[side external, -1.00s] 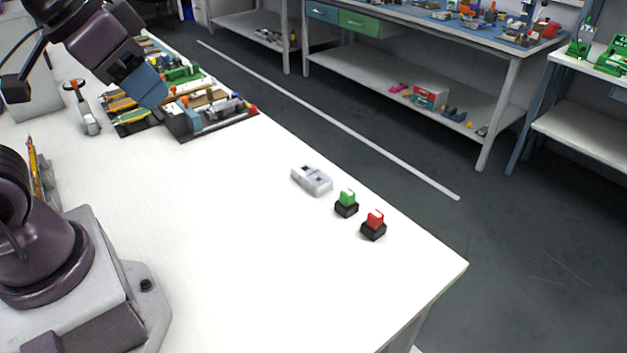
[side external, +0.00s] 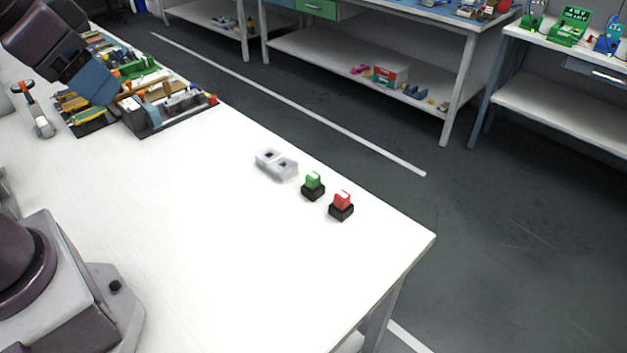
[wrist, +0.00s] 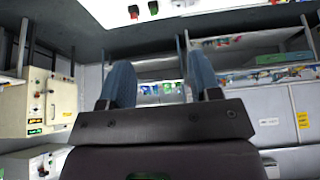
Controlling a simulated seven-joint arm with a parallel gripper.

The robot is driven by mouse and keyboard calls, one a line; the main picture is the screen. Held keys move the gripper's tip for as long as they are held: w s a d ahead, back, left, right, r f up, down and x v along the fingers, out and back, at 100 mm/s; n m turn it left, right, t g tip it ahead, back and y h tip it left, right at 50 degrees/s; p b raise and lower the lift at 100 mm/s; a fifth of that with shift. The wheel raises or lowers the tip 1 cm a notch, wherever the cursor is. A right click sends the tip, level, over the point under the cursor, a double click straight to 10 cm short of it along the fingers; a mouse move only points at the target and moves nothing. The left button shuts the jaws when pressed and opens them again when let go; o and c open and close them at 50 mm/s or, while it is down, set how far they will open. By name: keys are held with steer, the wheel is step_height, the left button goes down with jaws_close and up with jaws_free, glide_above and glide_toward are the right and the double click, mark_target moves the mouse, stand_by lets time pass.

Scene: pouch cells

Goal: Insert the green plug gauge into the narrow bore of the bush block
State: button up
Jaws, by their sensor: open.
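The green plug gauge (side external: 313,180) stands upright in a black base (side external: 313,193) near the table's far right edge. The pale grey bush block (side external: 277,165) lies just left of it and shows two dark openings; it is slightly blurred, so I cannot tell which bore is narrow. My gripper (side external: 112,95) is at the upper left of the side view, well away from both. In the wrist view my gripper (wrist: 161,78) shows two blue fingers spread apart with nothing between them. Small dark-based parts appear at that view's top edge, too small to identify surely.
A red plug (side external: 342,199) in a black base (side external: 341,212) stands right of the green one. The middle of the white table (side external: 200,230) is clear.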

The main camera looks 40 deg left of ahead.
steer(key=n+g, duration=0.6)
steer(key=n, duration=1.2)
glide_above(313, 175)
step_height(313, 175, down, 20)
step_height(313, 175, down, 13)
steer(key=shift+r, duration=0.1)
steer(key=c, duration=1)
